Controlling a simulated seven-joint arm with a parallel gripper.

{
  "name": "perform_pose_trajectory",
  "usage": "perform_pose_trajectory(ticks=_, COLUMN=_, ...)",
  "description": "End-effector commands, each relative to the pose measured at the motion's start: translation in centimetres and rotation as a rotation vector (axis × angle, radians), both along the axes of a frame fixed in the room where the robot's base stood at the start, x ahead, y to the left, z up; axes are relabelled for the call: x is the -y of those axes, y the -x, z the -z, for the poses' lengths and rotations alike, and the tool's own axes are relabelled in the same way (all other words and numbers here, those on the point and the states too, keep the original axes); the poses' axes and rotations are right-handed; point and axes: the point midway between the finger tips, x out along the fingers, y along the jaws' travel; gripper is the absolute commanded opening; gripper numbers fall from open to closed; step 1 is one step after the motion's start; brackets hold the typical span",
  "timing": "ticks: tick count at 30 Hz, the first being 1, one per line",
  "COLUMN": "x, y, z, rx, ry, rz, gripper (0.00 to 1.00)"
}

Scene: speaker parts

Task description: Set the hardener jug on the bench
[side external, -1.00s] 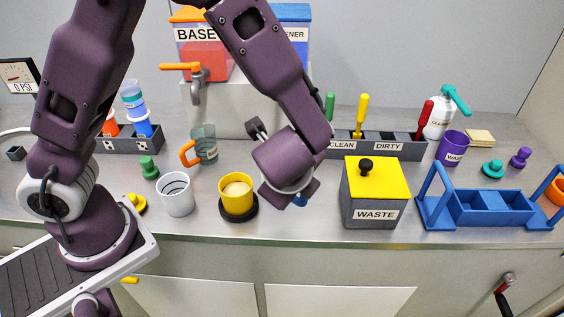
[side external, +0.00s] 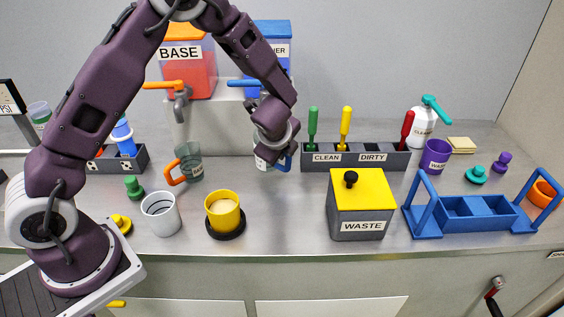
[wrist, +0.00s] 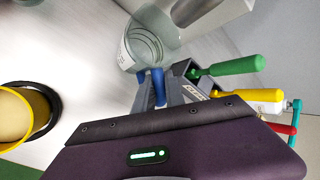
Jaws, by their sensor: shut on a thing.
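The hardener jug is a clear cup with a blue handle; in the side view its clear wall (side external: 263,162) shows just below my gripper (side external: 276,150). My gripper is shut on its blue handle, which also shows in the wrist view. There the clear jug (wrist: 144,47) is ahead of my gripper (wrist: 154,92) and looks empty. The jug is in front of the pale block (side external: 215,130), below the blue hardener tank (side external: 274,45) and its blue tap (side external: 243,83). Whether its base touches the bench (side external: 285,215) cannot be told.
A clear jug with an orange handle (side external: 190,163) stands left. The yellow cup (side external: 223,210) and white cup (side external: 161,214) are in front. The brush rack (side external: 356,158) is close on the right; the waste box (side external: 360,210) is further forward. Bench between yellow cup and waste box is clear.

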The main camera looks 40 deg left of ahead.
Motion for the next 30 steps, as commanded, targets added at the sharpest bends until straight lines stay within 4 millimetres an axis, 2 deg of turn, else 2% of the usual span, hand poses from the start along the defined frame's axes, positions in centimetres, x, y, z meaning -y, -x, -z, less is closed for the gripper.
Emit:
perform_pose_trajectory(ticks=6, x=0.0, y=0.1, z=3.9, rx=-0.004, ry=-0.001, rz=0.0, gripper=0.0)
perform_pose_trajectory(ticks=17, x=-0.2, y=-0.2, z=4.5, rx=0.0, ry=0.0, rz=-0.001, gripper=0.0)
perform_pose_trajectory(ticks=18, x=-0.2, y=-0.2, z=4.5, rx=0.0, ry=0.001, rz=-0.001, gripper=0.17)
perform_pose_trajectory(ticks=21, x=-0.2, y=-0.2, z=4.5, rx=0.001, ry=0.001, rz=-0.002, gripper=0.36)
perform_pose_trajectory(ticks=30, x=-0.2, y=-0.3, z=4.4, rx=0.001, ry=0.001, rz=-0.002, gripper=0.36)
